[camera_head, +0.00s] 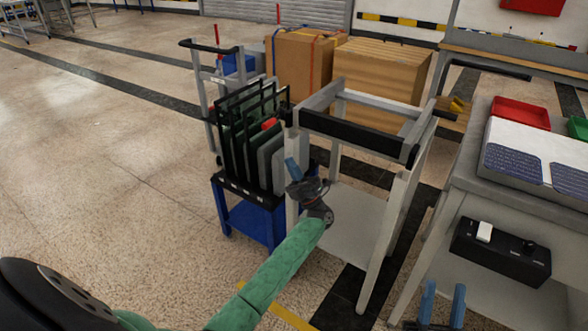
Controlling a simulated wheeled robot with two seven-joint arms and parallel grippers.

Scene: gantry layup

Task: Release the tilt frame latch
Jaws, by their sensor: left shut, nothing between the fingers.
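The tilt frame (352,131) is a grey metal frame with a black bar along its front top edge. It stands right of centre. A red knob (269,124) with a dark part beside it shows near its upper left corner; I cannot tell whether this is the latch. My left gripper (291,168), on a green arm, is shut and empty, with blue fingertips pointing up in front of the frame's left front post. I cannot tell whether it touches the post. My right gripper (442,306) is at the bottom right, its two blue fingers apart and empty, below the bench.
A blue rack cart (250,221) with upright dark panels stands left of the frame. The floor at left is clear.

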